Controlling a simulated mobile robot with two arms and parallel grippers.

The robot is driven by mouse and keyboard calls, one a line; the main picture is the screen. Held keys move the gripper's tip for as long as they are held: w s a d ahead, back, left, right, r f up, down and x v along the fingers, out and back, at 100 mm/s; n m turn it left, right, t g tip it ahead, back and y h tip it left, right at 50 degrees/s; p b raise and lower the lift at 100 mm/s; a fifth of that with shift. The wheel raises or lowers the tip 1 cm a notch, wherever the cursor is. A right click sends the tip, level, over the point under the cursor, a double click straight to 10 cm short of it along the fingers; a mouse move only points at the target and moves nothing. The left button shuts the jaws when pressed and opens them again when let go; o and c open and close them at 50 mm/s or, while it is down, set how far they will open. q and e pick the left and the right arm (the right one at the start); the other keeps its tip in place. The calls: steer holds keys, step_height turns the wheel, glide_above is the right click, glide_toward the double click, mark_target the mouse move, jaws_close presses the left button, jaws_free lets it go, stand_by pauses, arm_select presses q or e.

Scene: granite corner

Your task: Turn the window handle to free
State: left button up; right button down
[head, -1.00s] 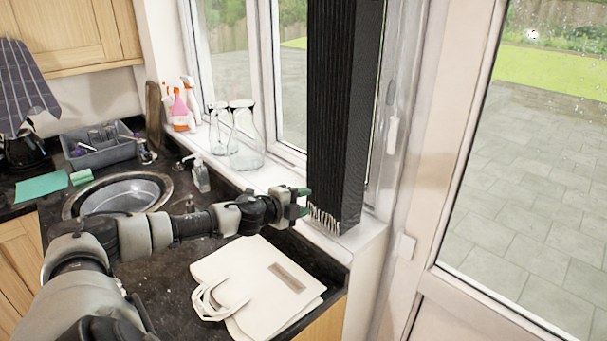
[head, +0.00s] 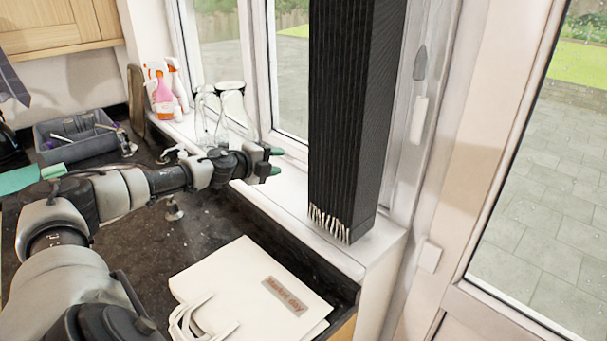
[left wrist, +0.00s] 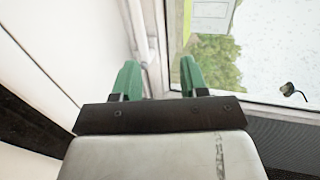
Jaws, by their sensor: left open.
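A white lever handle (head: 418,119) hangs upright on the white frame to the right of the dark blind in the head view. A pointed grey piece (head: 420,63) sits just above it. My left gripper (head: 275,162) has green fingers and is open and empty. It is over the sill, to the left of the blind and well apart from the handle. In the left wrist view, the open left gripper (left wrist: 158,65) points at a white window frame and glass. A small dark object (left wrist: 291,90) shows near the lower frame there; I cannot tell what it is.
The tall dark blind (head: 345,120) stands between the gripper and the handle. Glass jugs (head: 212,120) and spray bottles (head: 165,90) stand on the sill. A white bag (head: 250,290) lies on the dark counter. A grey rack (head: 72,140) stands at the left.

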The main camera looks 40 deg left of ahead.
mark_target(302, 167)
arm_select(q)
steer(key=f, duration=0.1)
steer(key=f+b, duration=0.2)
steer(key=f, duration=0.1)
steer(key=shift+w+a, duration=0.3)
steer(key=shift+w, duration=0.05)
steer(key=shift+w+r, duration=0.2)
steer(key=shift+w+d+p, duration=0.25)
steer(key=shift+w+p, duration=0.7)
steer(key=shift+p, duration=0.25)
steer(key=x, duration=0.4)
steer(key=p+x, duration=0.1)
steer(key=x, duration=0.2)
steer(key=shift+f, duration=0.4)
steer(key=shift+w+f, duration=0.15)
steer(key=shift+w, duration=0.5)
arm_select(e)
steer(key=shift+a+r, duration=0.15)
arm_select(q)
jaws_close()
